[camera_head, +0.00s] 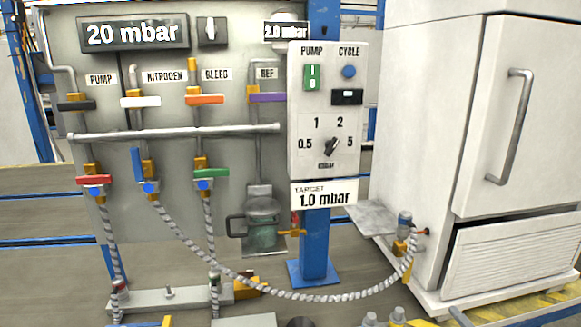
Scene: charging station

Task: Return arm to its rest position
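Neither of my grippers can be made out in the head view, and no arm of mine is clearly seen. The charging panel (230,75) stands upright at the left, with a display reading 20 mbar (133,34). Its upper black (76,106), white (141,102), orange (205,99) and purple (267,97) handles lie level. Below, the red handle (93,180) and green handle (211,173) lie roughly level, and the blue handle (137,163) stands upright. The control box (328,175) has a green pump switch (312,77) and a selector knob (330,147).
A braided hose (300,296) sags from the panel to a fitting (405,220) by the white cabinet (440,130) at right. A blue post (316,245) carries the control box. A grey metal base (150,298) lies low at left. Yellow and grey parts at the bottom edge are cut off.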

